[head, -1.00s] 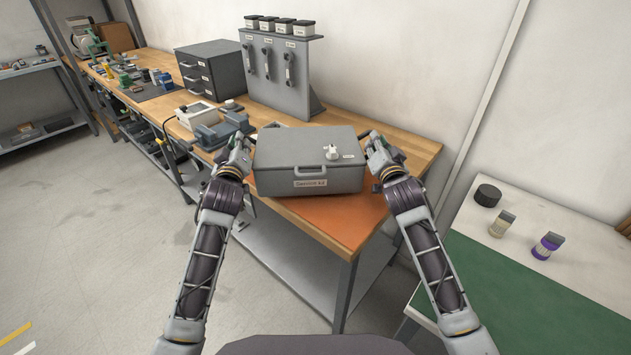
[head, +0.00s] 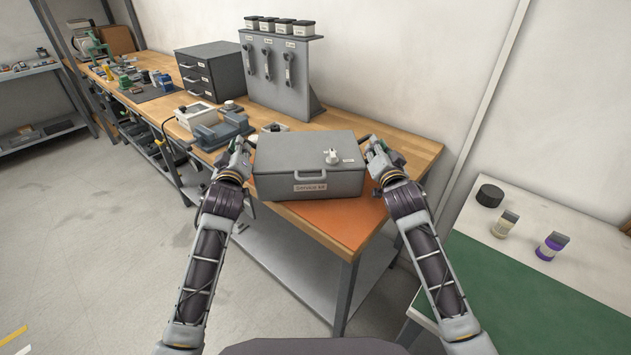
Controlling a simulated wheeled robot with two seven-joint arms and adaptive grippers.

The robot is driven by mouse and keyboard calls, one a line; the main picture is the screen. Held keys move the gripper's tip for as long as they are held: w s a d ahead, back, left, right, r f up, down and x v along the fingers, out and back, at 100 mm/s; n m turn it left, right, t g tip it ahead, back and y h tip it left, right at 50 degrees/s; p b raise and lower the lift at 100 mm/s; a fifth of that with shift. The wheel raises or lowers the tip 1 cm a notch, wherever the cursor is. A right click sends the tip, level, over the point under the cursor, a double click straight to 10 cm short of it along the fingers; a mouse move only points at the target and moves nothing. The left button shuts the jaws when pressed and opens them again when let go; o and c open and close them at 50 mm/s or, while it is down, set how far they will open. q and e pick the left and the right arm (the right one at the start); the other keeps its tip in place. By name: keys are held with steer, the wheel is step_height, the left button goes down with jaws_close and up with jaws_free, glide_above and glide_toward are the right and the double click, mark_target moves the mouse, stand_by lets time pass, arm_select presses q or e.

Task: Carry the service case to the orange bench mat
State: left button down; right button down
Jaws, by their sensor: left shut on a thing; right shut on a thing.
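The grey service case (head: 312,172) is level, with its lid closed and a small white fitting on top, in the middle of the head view. It is over the orange bench mat (head: 352,222), whose front right part shows below and beside it. I cannot tell whether its underside touches the mat. My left gripper (head: 245,160) is shut on the case's left side. My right gripper (head: 373,152) is shut on its right side. The fingertips are partly hidden by the case and the wrists.
A blue-grey device (head: 222,130) stands left of the case, and a small white-topped item (head: 274,127) is just behind it. A grey panel stand (head: 278,75) and a drawer unit (head: 210,70) are further back. A side table with a green mat (head: 530,290) stands at right.

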arm_select(q)
steer(key=c, duration=2)
jaws_free()
steer(key=shift+a, duration=0.35)
arm_select(e)
steer(key=c, duration=1.8)
jaws_free()
steer(key=shift+d+f, duration=0.15)
steer(key=shift+d, duration=0.15)
steer(key=shift+c, duration=0.2)
arm_select(q)
steer(key=o, duration=0.4)
arm_select(e)
steer(key=o, duration=0.5)
arm_select(q)
steer(key=shift+o, duration=0.4)
steer(key=shift+d, duration=0.1)
arm_select(e)
steer(key=shift+a, duration=0.2)
arm_select(q)
steer(key=shift+s+d, duration=0.15)
steer(key=shift+s, duration=0.1)
steer(key=s, duration=1.1)
steer(key=shift+s+d, duration=0.2)
steer(key=shift+s, duration=0.05)
arm_select(e)
steer(key=shift+a, duration=0.1)
steer(key=shift+s, duration=0.2)
